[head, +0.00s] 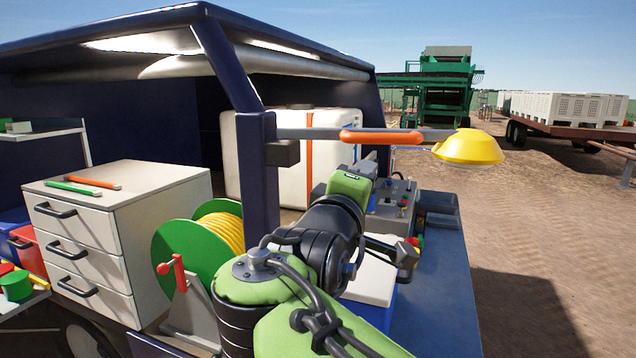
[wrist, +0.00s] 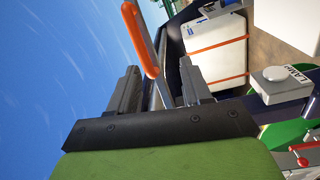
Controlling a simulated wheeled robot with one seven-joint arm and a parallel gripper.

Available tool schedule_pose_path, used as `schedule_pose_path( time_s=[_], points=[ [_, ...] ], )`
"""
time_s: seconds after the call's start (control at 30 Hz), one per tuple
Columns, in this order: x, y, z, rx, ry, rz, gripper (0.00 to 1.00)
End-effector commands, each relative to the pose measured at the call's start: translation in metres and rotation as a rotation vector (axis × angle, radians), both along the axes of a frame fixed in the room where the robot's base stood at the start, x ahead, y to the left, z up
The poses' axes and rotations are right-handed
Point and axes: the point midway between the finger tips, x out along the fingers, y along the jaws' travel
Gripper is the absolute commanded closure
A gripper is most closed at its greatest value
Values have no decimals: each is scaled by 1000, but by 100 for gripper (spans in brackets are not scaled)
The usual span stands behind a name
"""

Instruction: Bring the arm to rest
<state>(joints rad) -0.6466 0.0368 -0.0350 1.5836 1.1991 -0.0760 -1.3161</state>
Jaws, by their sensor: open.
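My arm, green and black, reaches from the bottom of the head view toward the open side of a dark blue vehicle. My gripper (wrist: 159,68) is open in the wrist view, its two dark fingers well apart with nothing held. In the head view the green wrist block mostly hides the fingers. A swing bar with an orange grip (head: 380,137) and a yellow lamp head (head: 468,147) extends from the vehicle's post just above the gripper. In the wrist view the orange grip (wrist: 140,38) and its grey bar appear between the fingers; I cannot tell the depth.
A white drawer cabinet (head: 120,235) and a green reel with yellow hose (head: 205,245) stand left of my arm. A control box with levers (head: 395,205) is beyond the wrist. A white tank (head: 290,150) sits behind the post (head: 258,175). Open dirt ground lies right.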

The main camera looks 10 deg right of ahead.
Motion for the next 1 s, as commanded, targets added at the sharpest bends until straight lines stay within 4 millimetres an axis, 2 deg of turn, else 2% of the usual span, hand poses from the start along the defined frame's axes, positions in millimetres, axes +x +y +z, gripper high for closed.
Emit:
schedule_pose_path(
  time_s=[0.03, 0.07, 0.13, 0.2, 0.27, 0.3, 0.43, 0.5, 0.6, 1.0],
  points=[
    [-10, -22, -20, 151, 23, 34, 52],
    [-19, -31, -38, 273, 49, 62, 52],
    [-51, -40, -91, 575, 130, 97, 52],
    [-90, -36, -140, 822, 217, 84, 52],
    [-126, -28, -178, 997, 290, 43, 52],
    [-151, -21, -201, 1098, 337, 4, 52],
    [-220, 2, -259, 1325, 462, -135, 52],
    [-244, 10, -277, 1389, 503, -193, 52],
    [-260, 17, -289, 1429, 533, -238, 52],
    [-260, 18, -290, 1433, 537, -241, 52]
  ],
)
